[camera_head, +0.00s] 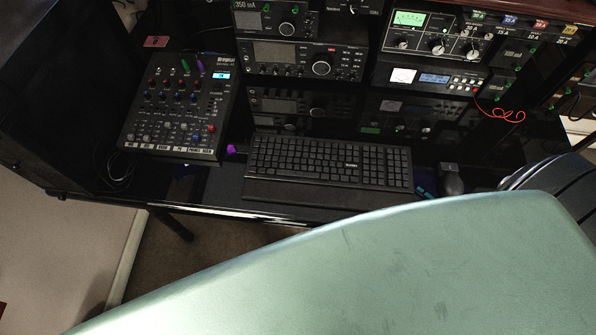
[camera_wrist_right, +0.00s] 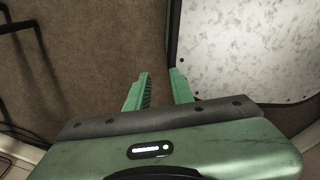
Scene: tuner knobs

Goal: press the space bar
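The black keyboard (camera_head: 330,165) lies on the dark desk in the head view, with a wrist rest along its front edge. Its space bar is in the row of keys nearest the front, too dark and small to pick out clearly. My right gripper (camera_wrist_right: 160,90) shows in the right wrist view with its two green fingers apart and nothing between them. It is over brown carpet and a pale mottled panel, away from the keyboard. My left gripper is not in view.
A mixer (camera_head: 180,108) stands left of the keyboard, and a mouse (camera_head: 451,181) is to its right. Stacked radio units (camera_head: 305,60) stand behind it. A large green part of mine covers the lower right of the head view. The desk's front edge (camera_head: 230,211) is exposed.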

